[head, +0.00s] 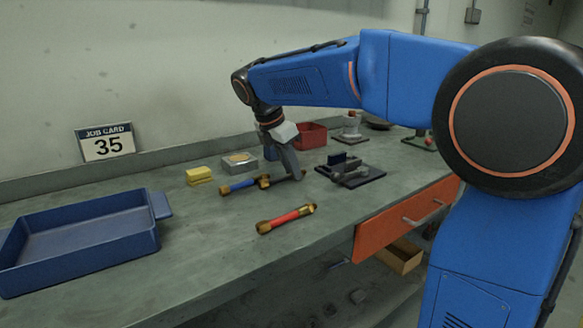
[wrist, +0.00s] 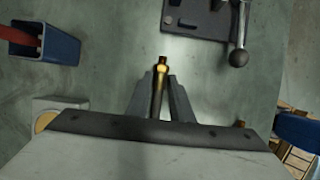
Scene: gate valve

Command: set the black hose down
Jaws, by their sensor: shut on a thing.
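My gripper (head: 298,176) reaches down low over the bench, with its fingers pointing at the bench top. In the wrist view its two grey fingers (wrist: 160,84) are closed on a brass-ended piece, the black hose (wrist: 161,68). Its brass end sticks out past the fingertips. A blue hose (head: 240,185) with brass ends lies just left of the gripper. A red hose (head: 287,218) with brass ends lies nearer the front edge.
A blue tray (head: 84,232) stands empty at the left. A dark clamp plate (head: 350,174) is right of the gripper. The bench between tray and hoses is clear.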

